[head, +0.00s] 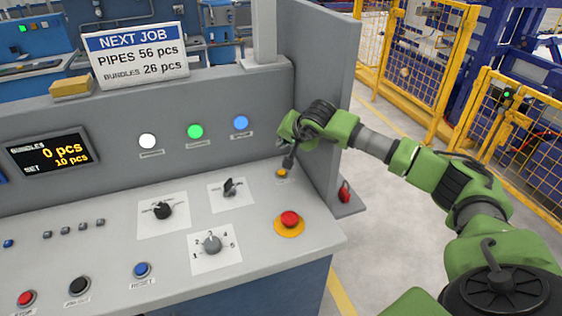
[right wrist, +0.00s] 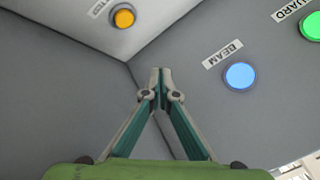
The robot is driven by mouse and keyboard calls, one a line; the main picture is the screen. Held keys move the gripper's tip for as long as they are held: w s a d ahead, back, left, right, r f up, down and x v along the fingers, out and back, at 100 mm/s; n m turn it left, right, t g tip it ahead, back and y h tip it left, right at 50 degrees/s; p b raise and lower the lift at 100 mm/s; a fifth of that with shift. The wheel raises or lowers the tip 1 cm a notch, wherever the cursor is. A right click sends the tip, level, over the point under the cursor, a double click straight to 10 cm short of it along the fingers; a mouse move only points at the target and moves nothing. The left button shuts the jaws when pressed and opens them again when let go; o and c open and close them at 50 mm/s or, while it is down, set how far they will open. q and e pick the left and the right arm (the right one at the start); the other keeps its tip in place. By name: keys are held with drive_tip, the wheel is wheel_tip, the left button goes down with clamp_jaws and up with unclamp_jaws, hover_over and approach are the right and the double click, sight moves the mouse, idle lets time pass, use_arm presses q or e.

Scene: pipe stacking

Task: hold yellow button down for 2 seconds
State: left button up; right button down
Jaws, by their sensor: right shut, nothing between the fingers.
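The yellow button (head: 282,173) sits at the back right of the sloping console panel, close to the upright grey side wall. It also shows in the right wrist view (right wrist: 123,18), at the upper left, with a label beside it. My right gripper (head: 288,165) is shut and empty, its fingers pointing down just above the button in the head view. In the right wrist view its closed fingertips (right wrist: 160,72) appear to the lower right of the button, apart from it in the picture. The button's cap is uncovered there. My left gripper is not in view.
A red emergency button (head: 290,219) on a yellow base stands nearer the front. Rotary knobs (head: 212,244) and a blue reset button (head: 142,270) lie to the left. The grey side wall (head: 322,90) rises close to my right gripper. White, green and blue lamps (head: 241,122) line the back panel.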

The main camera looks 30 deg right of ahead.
sight(283, 173)
drive_tip(key=shift+s+a+f+b, duration=0.1)
drive_tip(key=shift+s+f+b, duration=0.1)
drive_tip(key=shift+f+b, duration=0.4)
drive_tip(key=shift+s+a+f+b, duration=0.1)
drive_tip(key=shift+s+f+b, duration=0.05)
drive_tip(key=shift+f+b, duration=0.4)
wheel_tip(283, 173, down, 5)
drive_tip(key=b, duration=0.3)
drive_tip(key=shift+d, duration=0.1)
drive_tip(key=shift+f+b, duration=0.3)
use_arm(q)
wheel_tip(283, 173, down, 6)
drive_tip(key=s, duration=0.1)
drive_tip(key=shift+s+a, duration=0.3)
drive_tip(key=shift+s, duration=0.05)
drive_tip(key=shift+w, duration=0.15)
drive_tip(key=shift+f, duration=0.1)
